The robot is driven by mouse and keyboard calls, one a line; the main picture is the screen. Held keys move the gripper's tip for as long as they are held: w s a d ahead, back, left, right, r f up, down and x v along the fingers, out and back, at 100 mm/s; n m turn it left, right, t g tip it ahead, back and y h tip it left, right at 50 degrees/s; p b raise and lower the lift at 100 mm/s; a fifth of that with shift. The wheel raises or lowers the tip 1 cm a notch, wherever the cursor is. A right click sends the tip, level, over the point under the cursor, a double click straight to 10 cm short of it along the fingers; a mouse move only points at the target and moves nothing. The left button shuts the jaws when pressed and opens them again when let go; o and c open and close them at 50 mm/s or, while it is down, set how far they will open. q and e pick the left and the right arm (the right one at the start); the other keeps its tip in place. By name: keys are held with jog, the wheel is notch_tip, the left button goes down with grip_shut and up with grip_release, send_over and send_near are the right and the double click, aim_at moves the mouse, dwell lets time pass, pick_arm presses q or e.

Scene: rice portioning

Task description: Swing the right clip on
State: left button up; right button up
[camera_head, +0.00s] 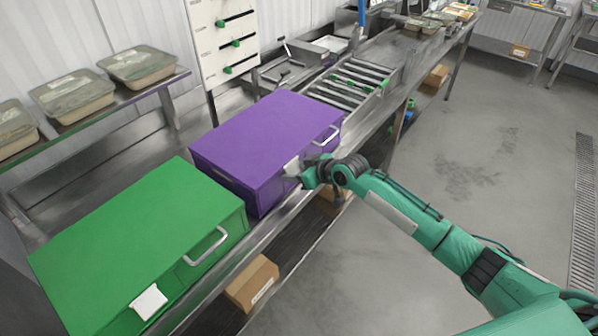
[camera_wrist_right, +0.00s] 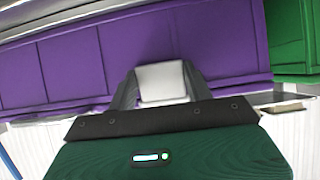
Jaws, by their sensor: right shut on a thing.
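A purple box (camera_head: 262,135) with a closed lid stands on the metal bench, right of a green box (camera_head: 135,235). A white clip (camera_head: 291,166) sits on the purple box's front side. My right gripper (camera_head: 300,174) is at that front side, shut on the white clip. In the right wrist view the clip (camera_wrist_right: 162,82) lies between the two dark fingers against the purple wall (camera_wrist_right: 60,65). Whether the clip is latched cannot be told. Another white clip (camera_head: 148,302) is on the green box's front. My left gripper is out of view.
Metal handles stick out of the green box (camera_head: 205,246) and the purple box (camera_head: 327,139). A roller conveyor (camera_head: 350,82) lies beyond the purple box. Covered food trays (camera_head: 72,95) stand on a shelf at left. A cardboard box (camera_head: 252,284) sits below the bench. Open floor lies right.

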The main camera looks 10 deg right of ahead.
jog(key=shift+o, duration=0.2)
jog(key=shift+w+a+r, duration=0.3)
jog(key=shift+a+r, duration=0.05)
jog(key=shift+r, duration=0.2)
